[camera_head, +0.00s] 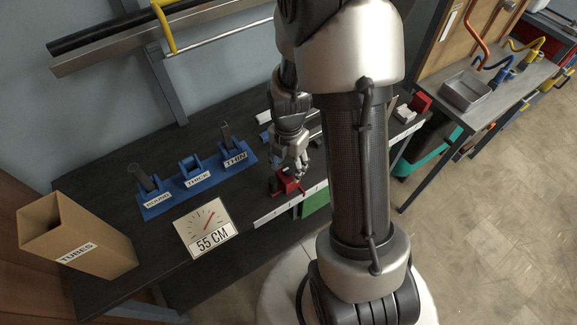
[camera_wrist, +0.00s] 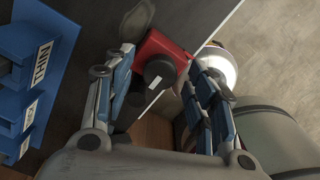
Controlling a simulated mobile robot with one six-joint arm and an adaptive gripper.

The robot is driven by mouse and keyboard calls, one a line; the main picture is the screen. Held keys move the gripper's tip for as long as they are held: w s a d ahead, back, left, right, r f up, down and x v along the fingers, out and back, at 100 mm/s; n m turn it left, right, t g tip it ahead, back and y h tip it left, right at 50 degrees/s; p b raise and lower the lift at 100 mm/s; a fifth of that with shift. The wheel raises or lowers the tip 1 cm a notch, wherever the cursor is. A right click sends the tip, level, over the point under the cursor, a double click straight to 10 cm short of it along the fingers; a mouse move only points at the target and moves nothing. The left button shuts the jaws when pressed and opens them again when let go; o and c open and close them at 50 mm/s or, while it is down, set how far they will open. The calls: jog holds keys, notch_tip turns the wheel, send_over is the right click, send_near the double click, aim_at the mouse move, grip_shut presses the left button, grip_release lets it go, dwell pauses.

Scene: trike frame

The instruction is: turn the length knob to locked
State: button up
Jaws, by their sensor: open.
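The length knob (camera_wrist: 158,70) is a dark round knob on a red block (camera_wrist: 165,47), with a small pale mark near its edge. In the wrist view it lies between the two spread fingers of my gripper (camera_wrist: 162,66), with a gap on each side. In the head view the red block (camera_head: 285,186) sits on the dark bench at the white ruler strip (camera_head: 292,204). My gripper (camera_head: 299,167) is open just above it, pointing down. The knob is hard to make out in the head view, and I cannot tell its lock position.
A sign reading 55 CM (camera_head: 209,229) stands left of the red block. Blue holders labelled ROUND, THICK and THIN (camera_head: 197,179) stand behind it. A cardboard TUBES box (camera_head: 75,237) is at the left. A metal tray (camera_head: 467,91) rests on another bench at right.

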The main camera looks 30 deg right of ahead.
jog(key=shift+f, duration=0.1)
jog(key=shift+c, duration=0.2)
jog(key=c, duration=1)
jog(key=shift+c, duration=0.2)
